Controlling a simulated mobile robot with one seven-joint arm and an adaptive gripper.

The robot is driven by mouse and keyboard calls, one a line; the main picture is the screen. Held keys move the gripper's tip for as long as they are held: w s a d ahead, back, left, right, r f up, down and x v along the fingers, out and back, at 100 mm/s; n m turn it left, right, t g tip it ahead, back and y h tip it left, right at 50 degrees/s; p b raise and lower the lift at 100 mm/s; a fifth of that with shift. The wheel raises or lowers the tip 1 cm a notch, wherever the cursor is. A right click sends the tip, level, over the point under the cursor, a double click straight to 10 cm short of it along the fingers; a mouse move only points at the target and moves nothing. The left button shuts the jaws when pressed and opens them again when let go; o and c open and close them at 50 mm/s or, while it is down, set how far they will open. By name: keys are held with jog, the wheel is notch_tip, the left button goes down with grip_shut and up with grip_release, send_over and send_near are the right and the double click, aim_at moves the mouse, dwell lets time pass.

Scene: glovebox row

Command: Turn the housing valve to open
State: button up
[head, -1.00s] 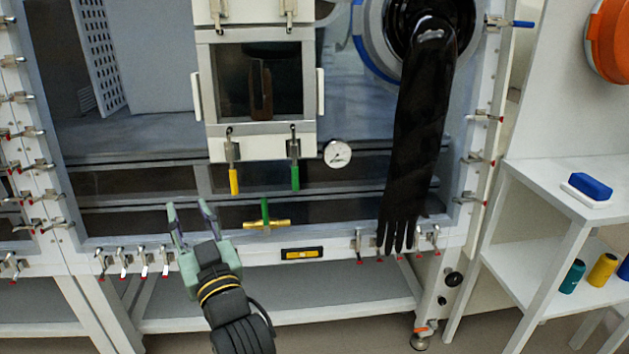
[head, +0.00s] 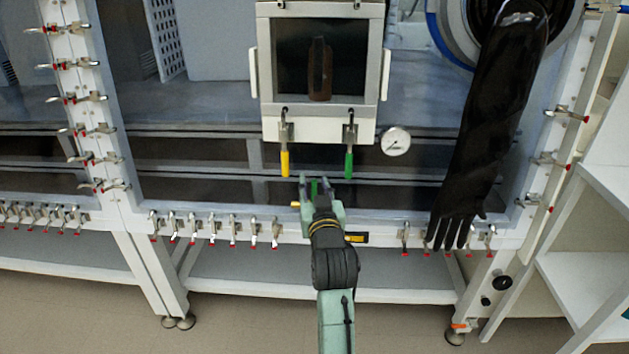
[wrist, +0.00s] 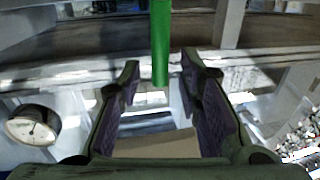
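The housing valve has a green lever handle (head: 314,187) and a brass body (head: 295,204) on the lower frame rail below the transfer door. The handle points up, across the line of the brass body. My gripper (head: 317,181) is at the valve and hides most of the brass body in the head view. In the wrist view the green handle (wrist: 161,45) reaches down from the top edge to between the fingertips of my gripper (wrist: 160,72). The fingers are open, with a visible gap on each side of the handle.
A yellow-handled latch (head: 285,162) and a green-handled latch (head: 349,164) hang above the valve. A round gauge (head: 396,141) is to their right. A black glove (head: 485,130) hangs further right. Several red-tipped clamps (head: 213,227) line the rail at left.

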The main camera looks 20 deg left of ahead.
jog(key=shift+w+a, duration=0.3)
jog(key=shift+w, duration=0.3)
jog(key=shift+c, duration=0.4)
grip_shut()
